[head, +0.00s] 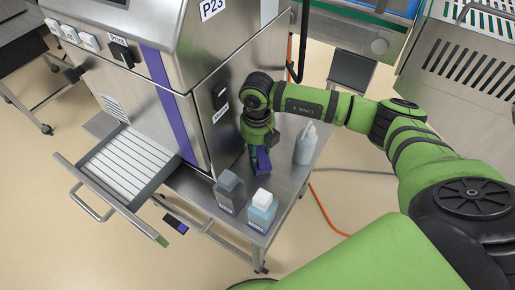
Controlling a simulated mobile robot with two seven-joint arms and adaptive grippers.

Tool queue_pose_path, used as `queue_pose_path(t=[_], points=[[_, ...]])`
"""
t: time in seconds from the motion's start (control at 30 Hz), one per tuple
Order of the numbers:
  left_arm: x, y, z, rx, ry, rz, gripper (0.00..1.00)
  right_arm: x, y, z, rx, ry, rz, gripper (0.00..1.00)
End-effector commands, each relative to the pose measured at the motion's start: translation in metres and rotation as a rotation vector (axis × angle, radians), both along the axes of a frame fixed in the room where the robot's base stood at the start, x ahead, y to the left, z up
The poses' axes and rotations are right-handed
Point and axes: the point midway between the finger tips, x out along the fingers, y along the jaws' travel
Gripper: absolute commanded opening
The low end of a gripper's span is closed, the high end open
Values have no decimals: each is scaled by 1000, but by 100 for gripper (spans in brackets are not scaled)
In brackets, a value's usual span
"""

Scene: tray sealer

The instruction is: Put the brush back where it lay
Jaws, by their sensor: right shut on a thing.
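The brush (264,160) shows as a small blue-purple piece at my right gripper (257,150). My right gripper points down over the steel side table (285,187), close to the machine's side wall, and is shut on the brush. The gripper and wrist hide much of the brush. I cannot tell whether the brush touches the table top. My left gripper is not in view.
A spray bottle (305,146) stands right of my gripper. The tray sealer (215,70) is at left, with an open drawer (122,165).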

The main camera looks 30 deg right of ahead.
Motion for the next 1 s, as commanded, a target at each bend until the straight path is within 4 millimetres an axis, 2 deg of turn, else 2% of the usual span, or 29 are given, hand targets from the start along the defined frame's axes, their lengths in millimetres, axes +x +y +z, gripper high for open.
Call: queue_pose_path(t=[0.1, 0.13, 0.17, 0.47, 0.63, 0.77, 1.0], points=[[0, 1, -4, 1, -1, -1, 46, 0, 0, -4, 0, 0, -1, 12], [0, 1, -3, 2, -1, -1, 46, 0, 0, -3, 0, 0, 0, 54], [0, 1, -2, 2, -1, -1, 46, 0, 0, -3, 0, 0, -1, 66], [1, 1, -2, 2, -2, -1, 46, 0, 0, -2, 0, 0, -1, 66], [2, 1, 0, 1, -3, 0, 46, 1, 0, 6, 0, -2, -1, 66], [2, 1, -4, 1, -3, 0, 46, 1, 0, 28, 1, -5, 0, 66], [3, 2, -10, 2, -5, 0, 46, 1, 0, 80, 0, -6, 1, 66]])
